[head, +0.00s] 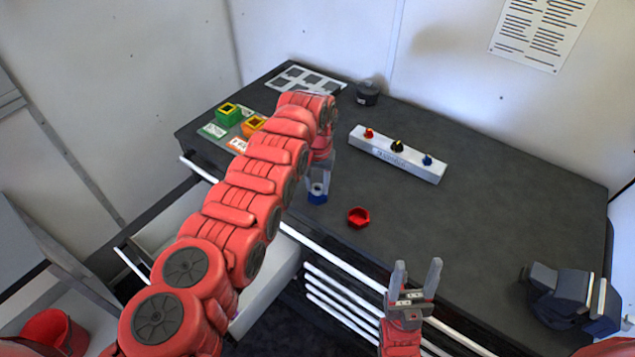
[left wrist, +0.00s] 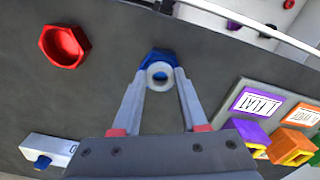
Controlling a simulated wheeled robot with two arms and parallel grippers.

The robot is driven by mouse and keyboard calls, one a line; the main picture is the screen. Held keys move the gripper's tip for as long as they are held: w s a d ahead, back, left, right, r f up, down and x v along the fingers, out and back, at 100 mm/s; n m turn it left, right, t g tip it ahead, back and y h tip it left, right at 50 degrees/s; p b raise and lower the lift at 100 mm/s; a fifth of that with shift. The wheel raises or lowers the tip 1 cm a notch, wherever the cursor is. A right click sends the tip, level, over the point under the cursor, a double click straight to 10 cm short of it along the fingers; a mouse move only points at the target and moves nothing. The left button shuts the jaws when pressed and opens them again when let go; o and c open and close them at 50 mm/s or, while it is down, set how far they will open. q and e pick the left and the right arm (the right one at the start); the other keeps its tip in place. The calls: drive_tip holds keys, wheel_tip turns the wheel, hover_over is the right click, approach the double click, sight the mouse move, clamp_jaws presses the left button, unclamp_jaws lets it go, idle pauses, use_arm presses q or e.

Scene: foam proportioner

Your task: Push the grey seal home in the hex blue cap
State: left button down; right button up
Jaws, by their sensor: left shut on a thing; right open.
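The hex blue cap (head: 317,198) stands on the dark bench top near its front edge, under my left gripper (head: 320,182). In the left wrist view the blue cap (left wrist: 152,59) shows behind the fingertips. The grey seal (left wrist: 160,76) is a pale ring between the tips of my left gripper (left wrist: 160,84), which is shut on it. My right gripper (head: 415,283) is open and empty, in front of the bench edge.
A red hex cap (head: 358,217) lies close by, right of the blue cap. A white block (head: 397,154) with several coloured knobs is farther back. Green (head: 228,114) and orange (head: 252,125) bins stand left. A dark device (head: 569,298) is at right.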

use_arm(q)
drive_tip(key=shift+c, duration=0.2)
unclamp_jaws()
drive_tip(key=shift+r, duration=0.15)
idle(0.4)
drive_tip(key=shift+r+p, duration=0.7)
drive_tip(key=shift+r, duration=0.1)
drive_tip(key=shift+r+p, duration=0.5)
drive_tip(key=shift+r, duration=1.55)
